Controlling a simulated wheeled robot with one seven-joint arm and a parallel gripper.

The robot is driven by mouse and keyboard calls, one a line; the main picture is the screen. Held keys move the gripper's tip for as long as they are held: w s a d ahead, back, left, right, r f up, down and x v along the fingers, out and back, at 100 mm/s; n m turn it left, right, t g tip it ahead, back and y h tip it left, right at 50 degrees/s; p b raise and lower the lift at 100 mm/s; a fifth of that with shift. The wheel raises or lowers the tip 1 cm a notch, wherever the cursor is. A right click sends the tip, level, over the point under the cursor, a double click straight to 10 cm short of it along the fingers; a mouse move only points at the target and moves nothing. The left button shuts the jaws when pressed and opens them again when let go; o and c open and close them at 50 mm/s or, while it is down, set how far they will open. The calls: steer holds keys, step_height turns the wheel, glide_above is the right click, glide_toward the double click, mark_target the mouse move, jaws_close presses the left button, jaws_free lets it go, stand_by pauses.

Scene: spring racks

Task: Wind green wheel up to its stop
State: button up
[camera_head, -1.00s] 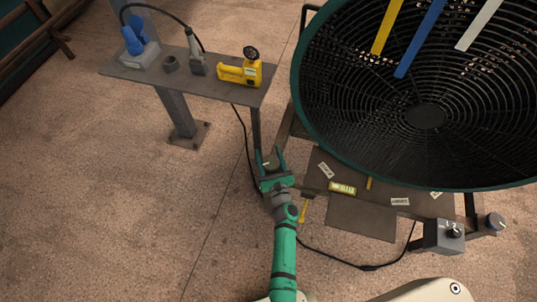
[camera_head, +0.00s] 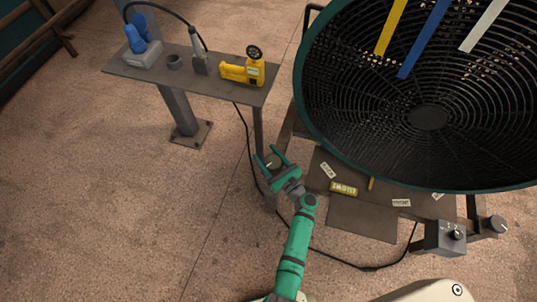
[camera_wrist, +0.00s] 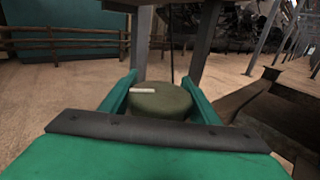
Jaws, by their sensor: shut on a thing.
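The green wheel (camera_wrist: 165,100) is a dull olive-green round knob with a white mark on the left of its top. In the wrist view it sits between the two green fingers of my gripper (camera_wrist: 163,97), which is shut on it from both sides. In the head view the small wheel (camera_head: 272,161) shows between the fingertips of my gripper (camera_head: 270,159), beside the fan's stand and below the bench. The wheel's lower part is hidden in the wrist view by my gripper's palm.
A big black fan (camera_head: 428,117) with coloured ribbons fills the right. A bench (camera_head: 135,75) at upper left carries a yellow tool (camera_head: 243,72) and a blue tool (camera_head: 137,35). A black cable (camera_head: 350,263) runs along the floor. The left floor is clear.

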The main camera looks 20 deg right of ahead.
steer(key=n+g+y, duration=0.1)
steer(key=y, duration=0.1)
steer(key=n+g+y, duration=0.1)
steer(key=n+y, duration=0.1)
steer(key=a+n+g+y, duration=0.1)
steer(key=y, duration=0.1)
steer(key=shift+s+r+n, duration=0.1)
steer(key=shift+s+n, duration=0.2)
steer(key=shift+s+a+n+g+y, duration=0.25)
steer(key=shift+n+g+y, duration=0.5)
steer(key=shift+g, duration=0.3)
steer(key=shift+s+a+n+g+y, duration=0.25)
steer(key=shift+n+g+y, duration=0.55)
steer(key=shift+g, duration=0.3)
steer(key=shift+s+a+n+g+y, duration=0.15)
steer(key=shift+s+n+g+y, duration=0.1)
steer(key=shift+n+g+y, duration=0.65)
steer(key=shift+g, duration=0.25)
steer(key=o, duration=1.1)
steer(key=shift+c, duration=0.2)
